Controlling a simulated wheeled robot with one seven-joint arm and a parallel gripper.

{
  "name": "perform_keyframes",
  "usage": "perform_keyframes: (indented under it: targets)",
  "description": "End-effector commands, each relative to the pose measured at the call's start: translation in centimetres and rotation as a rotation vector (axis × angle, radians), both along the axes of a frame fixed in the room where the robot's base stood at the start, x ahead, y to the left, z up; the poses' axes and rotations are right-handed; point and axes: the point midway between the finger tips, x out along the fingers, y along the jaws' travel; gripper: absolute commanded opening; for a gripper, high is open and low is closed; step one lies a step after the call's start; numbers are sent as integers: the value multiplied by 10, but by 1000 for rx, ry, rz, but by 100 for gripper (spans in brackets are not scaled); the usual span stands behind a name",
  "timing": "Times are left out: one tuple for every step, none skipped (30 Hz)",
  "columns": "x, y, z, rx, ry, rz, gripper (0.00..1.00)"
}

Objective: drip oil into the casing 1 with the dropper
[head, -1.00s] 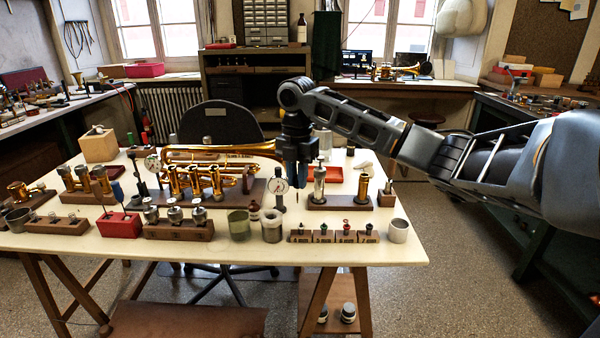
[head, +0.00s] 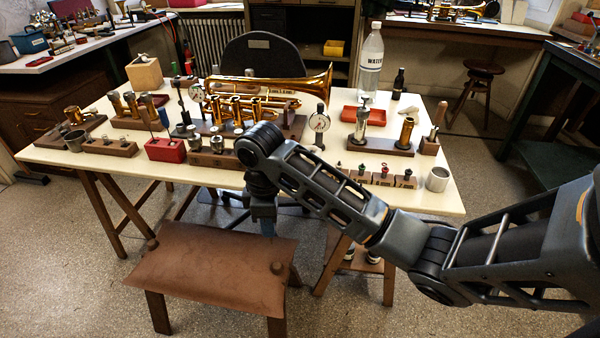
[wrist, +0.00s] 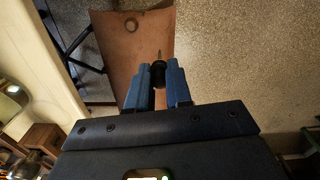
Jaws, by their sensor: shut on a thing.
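My gripper (head: 267,229) hangs low in front of the table's front edge, above a leather-topped stool. In the wrist view its blue fingers (wrist: 157,84) are shut on the dropper (wrist: 158,72), a dark piece with a thin pointed tip that extends past the fingertips. The dropper cannot be made out in the head view. The brass horn (head: 275,90) lies on a dark stand on the table. Three upright brass casings (head: 236,110) stand at its near side, apart from my gripper. I cannot tell which is casing 1.
The stool (head: 205,268) stands on the floor in front of the table (head: 448,200). A dial gauge (head: 319,123), a water bottle (head: 371,60), a grey cup (head: 438,179) and small labelled blocks (head: 382,177) crowd the table.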

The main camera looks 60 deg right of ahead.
Motion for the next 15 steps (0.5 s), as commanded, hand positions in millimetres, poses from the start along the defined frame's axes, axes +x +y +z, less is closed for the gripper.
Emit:
perform_keyframes:
  targets:
    - [2,27,-14,9,4,-61,0]
    - [3,40,-22,9,5,-107,0]
    - [5,53,-30,7,4,-161,0]
    - [5,64,-37,6,6,-199,0]
    - [7,68,-39,3,2,-227,0]
    - [8,78,-45,3,3,-262,0]
    - [9,85,-50,2,4,-288,0]
    - [10,88,-52,1,2,-309,0]
    - [11,95,-56,0,2,-332,0]
    - [11,100,-59,1,2,-351,0]
    - [12,105,-62,0,3,-370,0]
    - [13,110,-65,-1,1,-392,0]
    - [13,114,-67,-2,1,-405,0]
    - [14,117,-70,-1,1,-420,0]
    - [14,123,-73,-1,1,-439,0]
